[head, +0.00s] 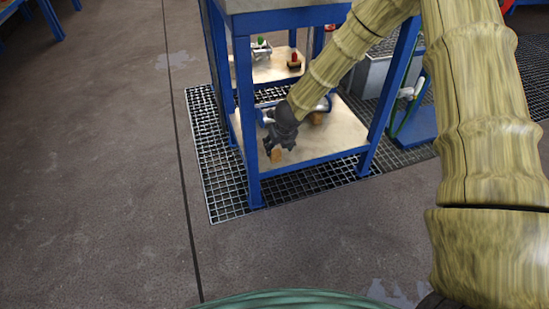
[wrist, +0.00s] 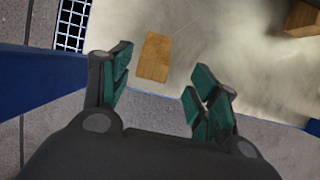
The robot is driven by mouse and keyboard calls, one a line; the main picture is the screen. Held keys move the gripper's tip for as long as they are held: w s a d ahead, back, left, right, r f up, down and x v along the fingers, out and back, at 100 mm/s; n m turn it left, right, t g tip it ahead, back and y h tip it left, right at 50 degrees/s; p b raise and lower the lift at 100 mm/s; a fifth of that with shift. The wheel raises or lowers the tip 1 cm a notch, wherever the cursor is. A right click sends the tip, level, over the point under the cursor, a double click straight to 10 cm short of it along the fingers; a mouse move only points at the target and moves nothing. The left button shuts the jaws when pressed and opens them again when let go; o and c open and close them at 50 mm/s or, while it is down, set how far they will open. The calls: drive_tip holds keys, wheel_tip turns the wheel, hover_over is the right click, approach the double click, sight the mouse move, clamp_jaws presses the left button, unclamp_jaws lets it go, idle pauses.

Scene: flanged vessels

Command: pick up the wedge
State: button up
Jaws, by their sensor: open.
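In the wrist view a small wooden wedge (wrist: 154,57) lies on the pale shelf, beyond and between my fingertips. In the head view a bit of it (head: 276,154) shows just below my gripper (head: 278,143). My gripper, with green-padded fingers in the wrist view (wrist: 159,88), is open and empty. The fingers appear apart from the wedge. A second wooden piece (wrist: 302,18) sits at the upper right of the wrist view and is cut off by the frame edge.
The lower shelf (head: 340,135) is framed by blue posts (head: 248,120), with one post at the left of the wrist view (wrist: 35,78). Floor grating (head: 208,165) surrounds the stand. Open floor lies to the left.

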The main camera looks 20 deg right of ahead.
sight(274, 151)
drive_tip(key=shift+a+b+x, duration=0.2)
drive_tip(key=shift+b+x, duration=0.8)
drive_tip(key=shift+x, duration=0.4)
drive_tip(key=shift+a+b+x, duration=0.15)
drive_tip(key=shift+b+x, duration=0.8)
drive_tip(key=shift+x, duration=0.45)
drive_tip(key=c, duration=1.1)
